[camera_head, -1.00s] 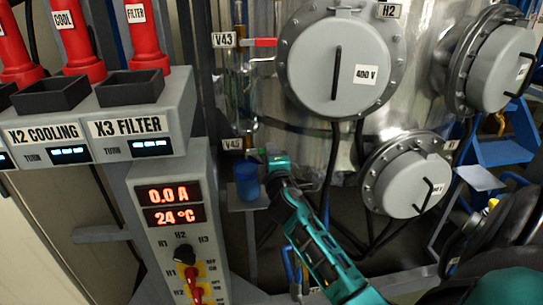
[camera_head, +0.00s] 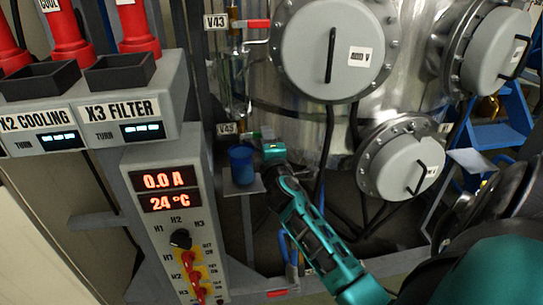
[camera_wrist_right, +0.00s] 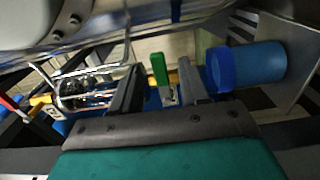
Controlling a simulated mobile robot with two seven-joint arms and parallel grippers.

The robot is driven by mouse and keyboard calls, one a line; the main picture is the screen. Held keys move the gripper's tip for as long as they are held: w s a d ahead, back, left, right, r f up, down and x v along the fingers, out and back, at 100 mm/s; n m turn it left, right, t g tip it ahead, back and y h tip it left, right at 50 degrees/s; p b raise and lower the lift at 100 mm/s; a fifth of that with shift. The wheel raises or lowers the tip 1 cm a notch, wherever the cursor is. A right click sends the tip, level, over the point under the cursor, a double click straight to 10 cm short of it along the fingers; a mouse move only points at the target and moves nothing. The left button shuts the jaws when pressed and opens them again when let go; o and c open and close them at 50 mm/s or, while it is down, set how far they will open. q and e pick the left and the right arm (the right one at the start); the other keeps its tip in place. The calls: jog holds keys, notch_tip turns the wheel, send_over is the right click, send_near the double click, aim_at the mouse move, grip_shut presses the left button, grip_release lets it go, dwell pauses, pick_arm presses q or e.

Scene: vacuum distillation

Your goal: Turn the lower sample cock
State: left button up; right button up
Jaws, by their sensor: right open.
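The lower sample cock has a green handle (camera_wrist_right: 160,68), which stands upright between my right gripper's fingers in the right wrist view, with a visible gap on each side. My right gripper (camera_wrist_right: 160,88) is open around it and holds nothing. In the head view my right gripper (camera_head: 266,146) is beside the V45 label (camera_head: 227,128), and its fingers and the cock are too small to make out well. A blue cup (camera_head: 241,165) stands just left of the gripper, and in the wrist view the cup (camera_wrist_right: 255,65) lies close to the right finger. My left gripper is not in view.
The cup stands on a small shelf (camera_head: 253,187). A red-handled valve (camera_head: 257,24) marked V43 is above, on the sight glass. The steel vessel with round grey covers (camera_head: 334,50) is close behind and to the right. The control box (camera_head: 170,220) stands at left.

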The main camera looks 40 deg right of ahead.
jog(key=v, duration=1.1)
jog(key=shift+s+a, duration=0.2)
jog(key=shift+f, duration=0.1)
